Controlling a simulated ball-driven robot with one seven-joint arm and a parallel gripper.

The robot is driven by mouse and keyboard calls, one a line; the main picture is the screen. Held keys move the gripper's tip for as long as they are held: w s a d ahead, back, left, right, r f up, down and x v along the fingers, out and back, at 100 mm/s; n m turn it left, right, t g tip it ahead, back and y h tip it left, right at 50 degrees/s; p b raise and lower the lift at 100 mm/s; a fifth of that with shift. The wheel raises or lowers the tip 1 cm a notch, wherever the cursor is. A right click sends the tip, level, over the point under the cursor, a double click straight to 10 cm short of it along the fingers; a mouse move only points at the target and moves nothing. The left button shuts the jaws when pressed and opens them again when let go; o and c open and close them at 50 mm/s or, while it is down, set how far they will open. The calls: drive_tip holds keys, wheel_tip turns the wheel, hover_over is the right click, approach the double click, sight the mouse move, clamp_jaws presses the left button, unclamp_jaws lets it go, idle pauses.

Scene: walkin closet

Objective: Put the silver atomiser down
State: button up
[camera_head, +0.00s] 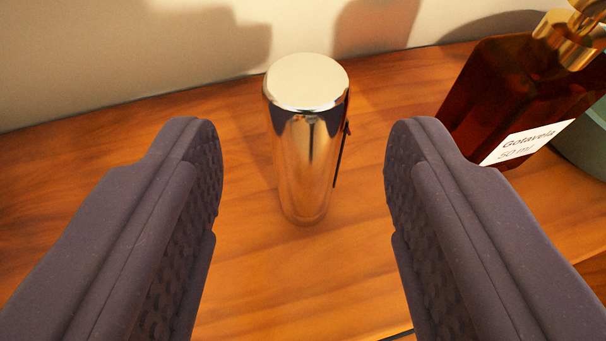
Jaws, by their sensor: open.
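The silver atomiser (305,150) is a shiny, mirror-like cylinder with a pale flat top. It stands upright on the wooden surface (330,270), with warm wood colours reflected in its side. My gripper (303,155) is open, with one dark padded finger to the left of the atomiser and one to the right. There is a clear gap between each finger and the atomiser, and neither touches it in this view.
A dark amber square bottle (495,95) with a gold cap and a white label stands at the right, beyond the right finger. A greenish rounded object (588,145) is partly cut off at the right edge. A pale wall (160,55) closes off the back.

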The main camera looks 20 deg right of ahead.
drive_tip(key=v, duration=0.7)
